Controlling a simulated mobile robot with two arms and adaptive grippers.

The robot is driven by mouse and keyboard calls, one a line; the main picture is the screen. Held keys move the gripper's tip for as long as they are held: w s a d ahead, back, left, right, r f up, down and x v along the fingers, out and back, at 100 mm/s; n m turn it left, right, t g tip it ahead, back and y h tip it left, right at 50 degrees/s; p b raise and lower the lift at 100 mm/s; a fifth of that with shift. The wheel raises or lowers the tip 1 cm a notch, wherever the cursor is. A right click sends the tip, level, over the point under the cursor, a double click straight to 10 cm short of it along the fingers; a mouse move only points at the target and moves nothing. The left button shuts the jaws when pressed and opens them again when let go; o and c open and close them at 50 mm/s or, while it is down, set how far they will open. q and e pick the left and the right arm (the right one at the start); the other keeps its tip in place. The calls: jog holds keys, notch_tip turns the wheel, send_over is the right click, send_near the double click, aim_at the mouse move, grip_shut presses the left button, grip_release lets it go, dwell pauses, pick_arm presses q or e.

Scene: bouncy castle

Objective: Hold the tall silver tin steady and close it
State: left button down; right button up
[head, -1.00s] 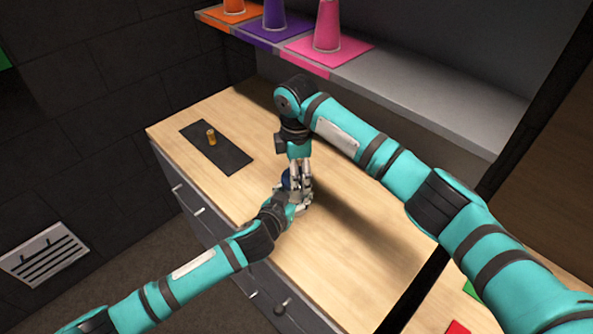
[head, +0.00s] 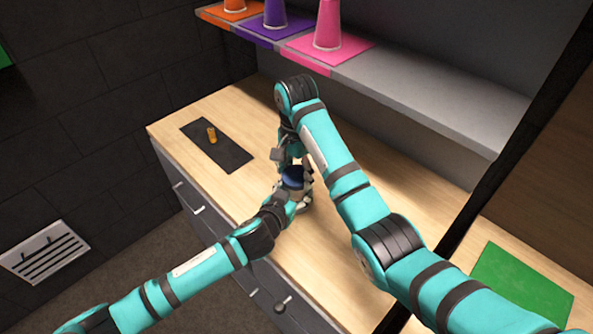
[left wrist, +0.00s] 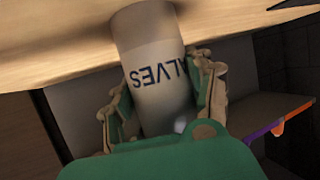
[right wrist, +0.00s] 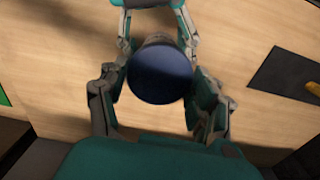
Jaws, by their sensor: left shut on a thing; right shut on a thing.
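The tall silver tin (left wrist: 155,75) stands upright on the wooden counter, with dark blue letters on its pale label in the left wrist view. My left gripper (left wrist: 160,95) is shut around its side. A dark blue round lid (right wrist: 160,75) is at the top of the tin, and it also shows in the head view (head: 292,178). My right gripper (right wrist: 160,85) is shut on the lid from above, one finger on each side. The lid hides the tin's rim, so I cannot tell how fully it is seated.
A dark mat (head: 232,155) with a small gold-brown cylinder (head: 212,135) lies at the counter's back left. A green mat (head: 520,286) lies at the right. A grey shelf (head: 430,95) behind holds orange, purple (head: 274,14) and pink (head: 327,25) cones. The counter's front edge is near the tin.

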jog(key=m, duration=0.3)
jog(key=shift+m, duration=0.3)
jog(key=o, duration=0.8)
jog(key=shift+c, duration=0.2)
